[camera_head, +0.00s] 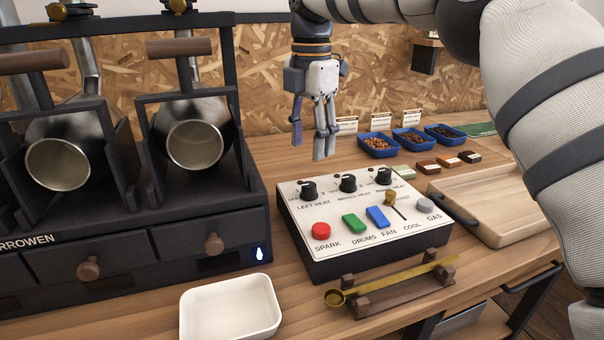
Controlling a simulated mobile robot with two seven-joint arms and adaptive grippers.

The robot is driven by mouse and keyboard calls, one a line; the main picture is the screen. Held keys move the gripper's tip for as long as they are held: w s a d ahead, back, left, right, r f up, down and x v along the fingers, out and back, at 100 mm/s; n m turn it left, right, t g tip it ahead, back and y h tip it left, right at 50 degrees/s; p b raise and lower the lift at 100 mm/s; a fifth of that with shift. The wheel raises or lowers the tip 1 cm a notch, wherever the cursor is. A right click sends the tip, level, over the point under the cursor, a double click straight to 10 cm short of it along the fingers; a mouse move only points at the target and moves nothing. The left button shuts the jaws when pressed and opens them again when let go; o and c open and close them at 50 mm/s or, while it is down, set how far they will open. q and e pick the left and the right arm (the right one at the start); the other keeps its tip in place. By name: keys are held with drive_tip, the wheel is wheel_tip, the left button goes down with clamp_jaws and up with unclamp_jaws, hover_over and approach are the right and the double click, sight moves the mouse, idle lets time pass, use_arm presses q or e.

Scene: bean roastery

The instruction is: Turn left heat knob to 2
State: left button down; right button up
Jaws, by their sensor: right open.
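The left heat knob (309,191) is a black knob at the back left of the white control panel (347,224), above the label LEFT HEAT. Its exact setting is too small to read. My right gripper (312,150) hangs fingers down above and behind the panel's back edge, near the left and middle knobs. It is open and empty, and apart from the left heat knob. The middle heat knob (348,183) and a right knob (384,176) stand in the same row. My left gripper is not in view.
A dark roaster (130,250) with two metal drums stands left. In front are a white tray (231,309) and a brass scoop (390,280) on a wooden rest. Blue bean trays (378,146) and a wooden board (500,203) are right. A blue flame light (259,254) shows on the roaster.

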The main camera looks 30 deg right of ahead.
sight(309, 184)
wheel_tip(309, 184, down, 9)
drive_tip(key=shift+f, duration=0.15)
drive_tip(key=shift+w, duration=0.1)
clamp_jaws()
